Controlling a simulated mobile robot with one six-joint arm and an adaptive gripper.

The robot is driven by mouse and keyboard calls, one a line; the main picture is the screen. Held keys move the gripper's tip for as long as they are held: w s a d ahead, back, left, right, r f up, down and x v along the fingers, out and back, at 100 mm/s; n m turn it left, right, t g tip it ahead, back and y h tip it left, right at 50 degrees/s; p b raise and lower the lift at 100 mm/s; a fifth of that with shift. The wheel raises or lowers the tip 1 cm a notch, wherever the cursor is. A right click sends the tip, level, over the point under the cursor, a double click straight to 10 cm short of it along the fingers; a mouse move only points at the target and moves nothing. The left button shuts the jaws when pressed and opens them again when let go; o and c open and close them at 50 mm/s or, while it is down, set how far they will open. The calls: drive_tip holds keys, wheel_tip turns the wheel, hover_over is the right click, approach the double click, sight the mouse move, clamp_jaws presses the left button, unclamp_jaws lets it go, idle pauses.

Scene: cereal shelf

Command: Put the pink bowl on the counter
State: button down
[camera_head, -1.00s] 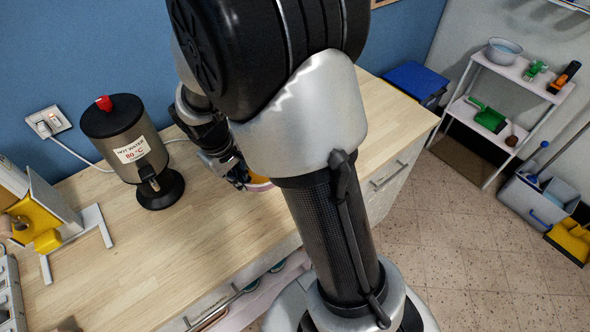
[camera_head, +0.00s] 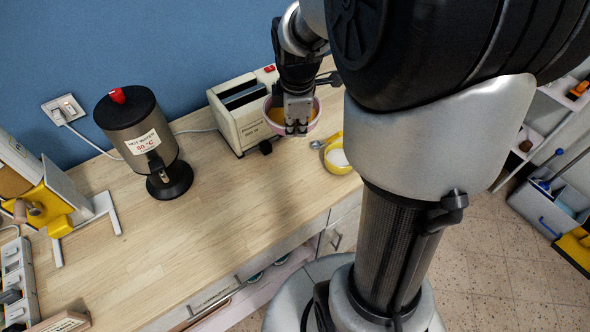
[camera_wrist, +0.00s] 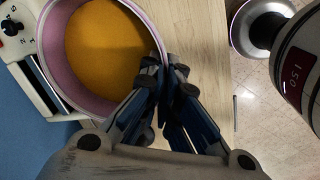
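The pink bowl (camera_head: 269,119) has an orange-yellow fill and hangs in my gripper (camera_head: 297,126) in front of the toaster. It looks raised above the wooden counter (camera_head: 225,215), though the gap beneath it is hard to judge. In the wrist view the pink bowl (camera_wrist: 53,55) fills the upper left. My gripper (camera_wrist: 163,72) is shut on the bowl's near right rim there. The fingers hide part of that rim.
A yellow bowl with white contents (camera_head: 338,160) and a spoon are to the right, near the counter edge. A hot water dispenser (camera_head: 140,135) stands left. The middle and front counter are clear.

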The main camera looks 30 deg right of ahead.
wheel_tip(320, 180, down, 19)
drive_tip(key=b, duration=0.5)
drive_tip(key=shift+w+r+b, duration=0.1)
drive_tip(key=shift+r+b, duration=0.05)
drive_tip(key=shift+b, duration=0.15)
drive_tip(key=c, duration=2.3)
unclamp_jaws()
drive_tip(key=o, duration=0.5)
